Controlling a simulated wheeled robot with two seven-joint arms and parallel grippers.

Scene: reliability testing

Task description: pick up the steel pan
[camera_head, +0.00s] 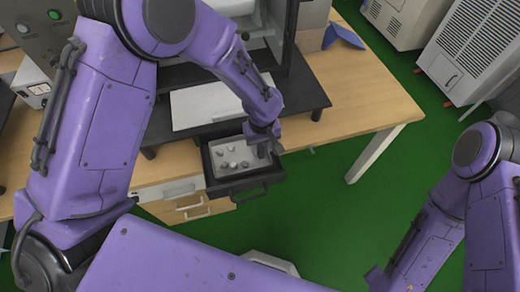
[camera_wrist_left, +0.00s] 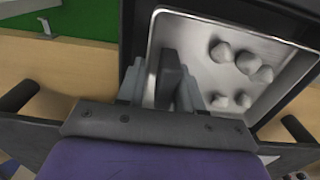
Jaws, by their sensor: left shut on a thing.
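The steel pan (camera_head: 238,150) is a shallow, shiny rectangular pan with several pale grey lumps in it. It sits inside a dark drawer-like holder (camera_head: 232,184) at the front of the bench. My left gripper (camera_head: 264,150) reaches down at the pan's right side and is shut on its rim. In the left wrist view the fingers (camera_wrist_left: 165,82) stand at the near left edge of the pan (camera_wrist_left: 185,45) and hide part of that wall. The pan looks level and still within the holder. My right arm shows at the right, but its gripper is out of view.
The wooden bench (camera_head: 360,90) carries a black raised stand with a white plate (camera_head: 205,105) just behind the holder. Drawers (camera_head: 190,203) lie below. Grey machines (camera_head: 480,45) stand at the back right.

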